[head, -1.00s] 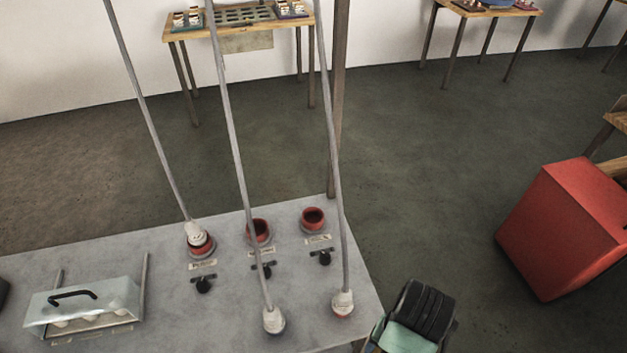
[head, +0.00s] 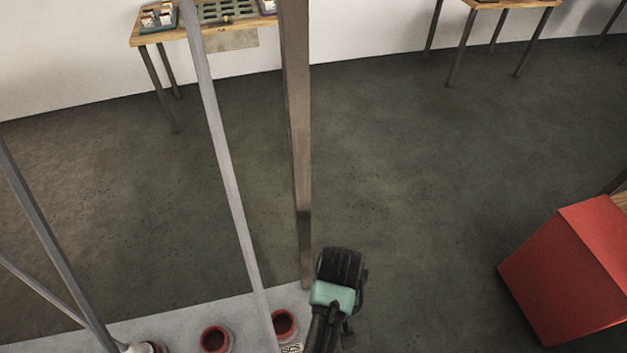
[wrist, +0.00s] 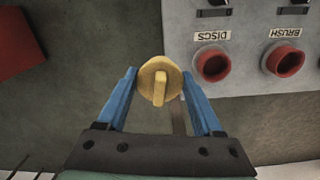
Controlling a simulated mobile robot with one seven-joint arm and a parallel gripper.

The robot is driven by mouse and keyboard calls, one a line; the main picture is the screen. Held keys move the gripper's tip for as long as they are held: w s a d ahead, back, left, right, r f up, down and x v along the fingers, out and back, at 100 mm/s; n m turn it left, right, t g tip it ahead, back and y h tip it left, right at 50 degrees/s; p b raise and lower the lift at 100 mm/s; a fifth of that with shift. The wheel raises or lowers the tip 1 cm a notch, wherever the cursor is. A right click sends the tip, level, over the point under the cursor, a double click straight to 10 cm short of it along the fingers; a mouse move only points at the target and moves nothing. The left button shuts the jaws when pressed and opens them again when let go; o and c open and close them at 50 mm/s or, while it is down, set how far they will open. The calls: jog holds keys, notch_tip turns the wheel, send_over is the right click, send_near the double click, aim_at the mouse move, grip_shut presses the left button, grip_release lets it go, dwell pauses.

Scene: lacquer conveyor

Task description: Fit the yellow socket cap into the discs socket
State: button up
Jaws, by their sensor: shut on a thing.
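The yellow socket cap (wrist: 159,82), a round disc with a raised grip bar, is held between the blue fingers of my gripper (wrist: 159,88) in the wrist view. The discs socket (wrist: 214,65) is an open red ring to the right of the cap, under a DISCS label. The cap is apart from the socket, over the dark floor beside the panel's edge. In the head view the discs socket (head: 284,323) is the rightmost red ring, just left of my arm; fingers and cap are hidden there.
The brush socket (wrist: 286,60) is to the right of the discs socket, also open. Black switches sit by the labels. A red box (head: 570,270) is at right.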

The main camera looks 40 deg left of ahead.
jog(key=s+a+n+p, duration=0.4)
jog(key=s+a+n, duration=0.2)
jog(key=a+n, duration=0.2)
jog(key=shift+a+f, duration=0.3)
jog(key=shift+a, duration=0.6)
jog(key=shift+r+p, duration=0.1)
jog(key=shift+p, duration=0.3)
jog(key=shift+f+b, duration=2)
jog(key=shift+f, duration=0.6)
jog(key=shift+d+f+b, duration=0.1)
jog(key=shift+f+b, duration=0.5)
jog(key=shift+f, duration=0.65)
jog(key=o, duration=1.4)
jog(key=shift+r, duration=0.1)
